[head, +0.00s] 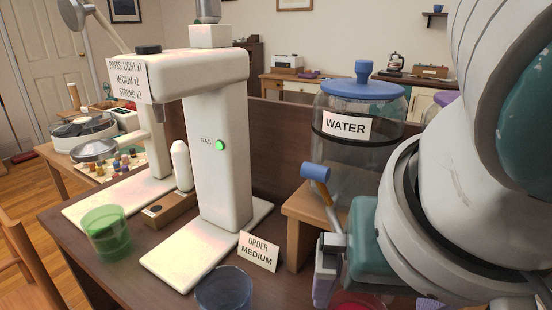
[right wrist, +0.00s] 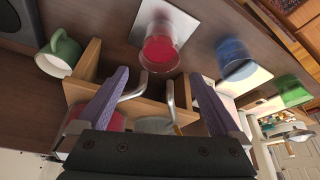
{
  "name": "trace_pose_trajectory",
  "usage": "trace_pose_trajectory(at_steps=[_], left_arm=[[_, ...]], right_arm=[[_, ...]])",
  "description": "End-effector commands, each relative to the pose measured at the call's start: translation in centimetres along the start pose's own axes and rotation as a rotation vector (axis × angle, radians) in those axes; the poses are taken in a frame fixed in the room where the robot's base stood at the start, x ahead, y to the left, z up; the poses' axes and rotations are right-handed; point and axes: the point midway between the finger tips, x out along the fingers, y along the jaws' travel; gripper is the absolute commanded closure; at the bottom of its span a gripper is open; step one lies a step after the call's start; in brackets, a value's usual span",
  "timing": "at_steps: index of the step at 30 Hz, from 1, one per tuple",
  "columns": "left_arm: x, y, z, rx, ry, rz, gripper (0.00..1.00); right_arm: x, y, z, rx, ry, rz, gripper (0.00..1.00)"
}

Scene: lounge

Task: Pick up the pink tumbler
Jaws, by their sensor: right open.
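The pink tumbler, a clear reddish-pink cup, shows in the right wrist view (right wrist: 160,52) on a pale square. In the head view only a bit of its reddish rim (head: 358,301) shows at the bottom edge, mostly cut off and beside my gripper. My right gripper (head: 327,274) is in front of the wooden stand in the head view. In the right wrist view its two purple fingers (right wrist: 160,85) are wide apart and empty, and the tumbler is beyond the tips, roughly between them, apart from both. My left gripper is not in view.
A blue tumbler (head: 223,290) and a green tumbler (head: 107,232) stand near the white machine (head: 222,150). The water jar (head: 345,150) is on a wooden stand (head: 303,214), behind an order card (head: 258,251). A green mug (right wrist: 62,52) and metal spouts (right wrist: 133,90) are near my fingers.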

Motion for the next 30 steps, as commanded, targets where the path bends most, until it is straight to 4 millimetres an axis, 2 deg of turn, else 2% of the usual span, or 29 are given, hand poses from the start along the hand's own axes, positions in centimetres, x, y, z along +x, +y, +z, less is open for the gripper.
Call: trace_pose_trajectory(at_steps=[3, 10, 18, 26, 30], left_arm=[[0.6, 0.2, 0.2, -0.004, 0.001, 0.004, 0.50], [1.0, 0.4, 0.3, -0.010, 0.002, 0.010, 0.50], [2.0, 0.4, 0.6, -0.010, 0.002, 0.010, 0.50], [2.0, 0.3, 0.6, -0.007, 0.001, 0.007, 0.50], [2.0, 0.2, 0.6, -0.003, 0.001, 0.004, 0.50]], right_arm=[[2.1, 0.1, 0.1, 0.001, -0.001, 0.005, 0.00], [4.2, 0.0, 0.0, -0.001, -0.001, 0.001, 0.00], [8.2, 0.0, 0.0, 0.000, 0.000, 0.001, 0.00], [8.6, -0.1, 0.0, -0.001, 0.001, -0.002, 0.00], [8.6, -0.1, 0.0, -0.001, 0.001, -0.002, 0.12]])
